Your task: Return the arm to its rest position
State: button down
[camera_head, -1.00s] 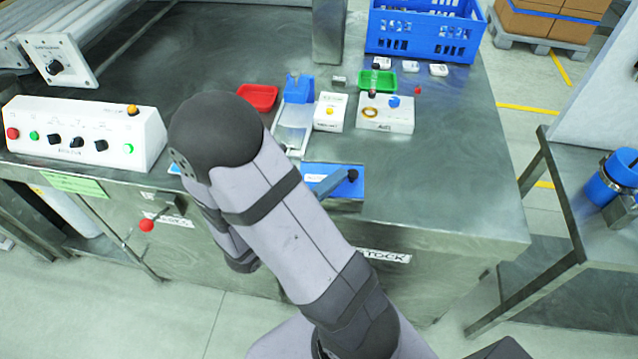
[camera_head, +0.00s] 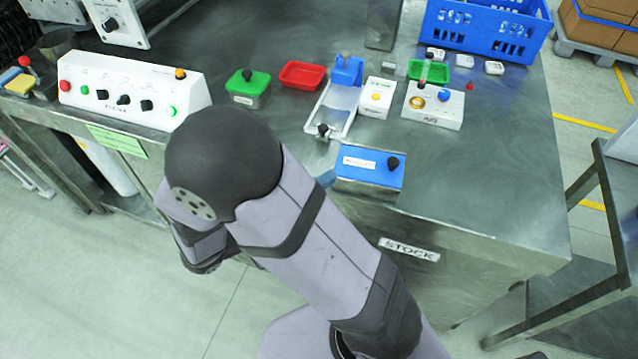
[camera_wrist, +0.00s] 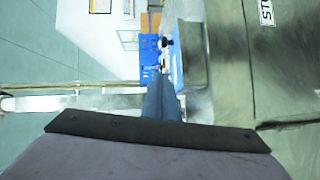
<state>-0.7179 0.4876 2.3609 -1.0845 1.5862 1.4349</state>
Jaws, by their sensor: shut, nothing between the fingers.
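My arm crosses the lower middle of the head view, its dark rounded joint in front of the bench's front edge. My gripper is mostly hidden behind the arm there; only a blue-grey bit shows beside the blue-lidded box. In the wrist view my gripper (camera_wrist: 160,88) shows as narrow blue fingers pointing away, shut with nothing between them. The blue-lidded box (camera_head: 370,168) with a black knob stands at the bench's front edge. It looks close to the gripper in the head view, but I cannot tell the gap.
The metal bench (camera_head: 500,190) carries a white control panel (camera_head: 130,92), a green-lidded box (camera_head: 248,88), a red tray (camera_head: 302,75), a clear chute (camera_head: 335,105), a white fixture (camera_head: 433,104) and a blue crate (camera_head: 485,30). Floor is open in front of the bench.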

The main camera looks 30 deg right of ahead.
jog(key=shift+s+a, duration=0.1)
jog(key=shift+a, duration=0.2)
